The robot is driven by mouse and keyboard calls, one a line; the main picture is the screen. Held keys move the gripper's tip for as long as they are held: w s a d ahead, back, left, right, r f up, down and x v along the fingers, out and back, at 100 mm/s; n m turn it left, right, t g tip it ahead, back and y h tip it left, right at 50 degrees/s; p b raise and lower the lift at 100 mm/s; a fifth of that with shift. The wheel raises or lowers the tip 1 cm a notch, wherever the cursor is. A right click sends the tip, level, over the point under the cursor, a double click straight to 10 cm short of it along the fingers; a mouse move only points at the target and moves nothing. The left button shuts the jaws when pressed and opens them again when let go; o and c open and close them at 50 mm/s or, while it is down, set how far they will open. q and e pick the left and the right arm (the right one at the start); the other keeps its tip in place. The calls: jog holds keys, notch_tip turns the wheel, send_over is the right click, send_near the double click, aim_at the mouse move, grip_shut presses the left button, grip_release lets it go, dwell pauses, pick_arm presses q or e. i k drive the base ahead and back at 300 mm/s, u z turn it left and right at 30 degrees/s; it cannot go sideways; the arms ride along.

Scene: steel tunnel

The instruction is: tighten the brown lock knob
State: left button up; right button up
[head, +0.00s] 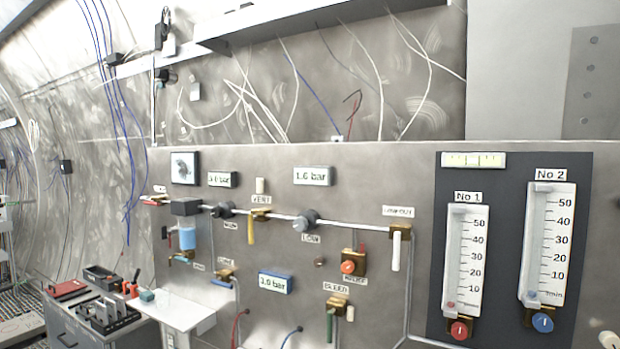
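A small brown knob (320,262) sits on the grey steel panel, just left of a brass valve with an orange-red knob (348,267). It is the only small brown knob I can make out, and it is too small to tell whether it is the lock knob or how tight it is. The label below the brass valve is hard to read. Neither of my grippers shows in the head view, and nothing is touching the knob.
A pipe with regulators (305,220) and a yellow-handled valve (251,228) crosses the panel above. A blue-framed display (275,283) is lower left, the bleed valve (336,305) below. Two flow meters (464,262) stand right. A white shelf (178,310) juts out lower left.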

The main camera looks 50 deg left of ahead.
aim_at(319, 262)
jog(key=z, duration=0.7)
jog(key=i, duration=0.7)
jog(key=u, duration=1.3)
